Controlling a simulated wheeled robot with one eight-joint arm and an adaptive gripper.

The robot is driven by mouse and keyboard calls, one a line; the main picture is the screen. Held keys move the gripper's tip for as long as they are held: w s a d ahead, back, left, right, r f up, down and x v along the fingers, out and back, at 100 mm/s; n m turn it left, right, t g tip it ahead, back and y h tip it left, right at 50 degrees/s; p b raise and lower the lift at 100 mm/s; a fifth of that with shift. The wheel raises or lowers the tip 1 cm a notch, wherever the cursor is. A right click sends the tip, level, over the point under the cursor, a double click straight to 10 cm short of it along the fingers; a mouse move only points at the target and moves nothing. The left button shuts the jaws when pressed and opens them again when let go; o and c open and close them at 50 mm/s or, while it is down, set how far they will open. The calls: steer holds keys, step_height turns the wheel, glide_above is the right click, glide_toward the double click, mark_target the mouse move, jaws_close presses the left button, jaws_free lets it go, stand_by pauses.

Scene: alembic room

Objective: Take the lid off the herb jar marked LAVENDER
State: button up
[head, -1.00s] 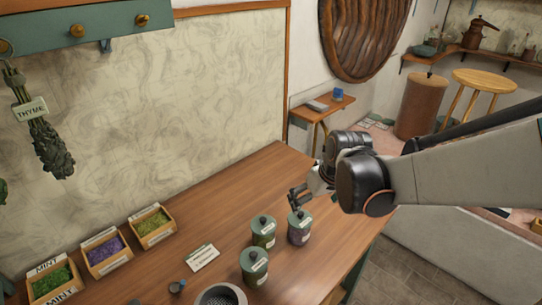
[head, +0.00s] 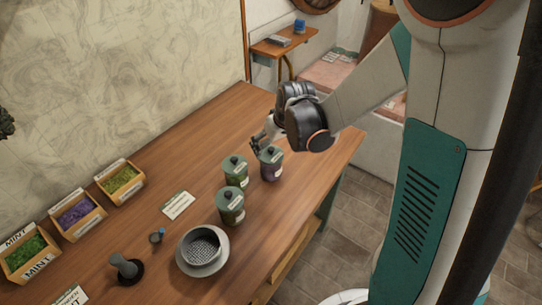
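Three lidded jars stand close together on the wooden table. The rear right jar (head: 271,169) has purple contents, a grey-green lid and a dark knob. The other two, the rear left jar (head: 235,177) and the front jar (head: 231,213), show green contents. All three lids are on; the jar labels are too small to read. My gripper (head: 259,143) is at the top of the purple jar, beside its knob. I cannot tell whether it touches the lid or whether its fingers are open.
A bowl with a strainer (head: 202,246), a grey pestle-like tool (head: 126,268) and a small ring-like item (head: 157,237) lie in front. A card (head: 178,205) lies left of the jars. Herb boxes (head: 77,214) line the wall. The table's far end is clear.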

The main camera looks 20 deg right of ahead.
mark_target(272, 149)
steer(key=b+x, duration=0.1)
steer(key=x, duration=0.3)
steer(key=shift+f, duration=0.25)
steer(key=c, duration=1)
steer(key=shift+c, duration=0.2)
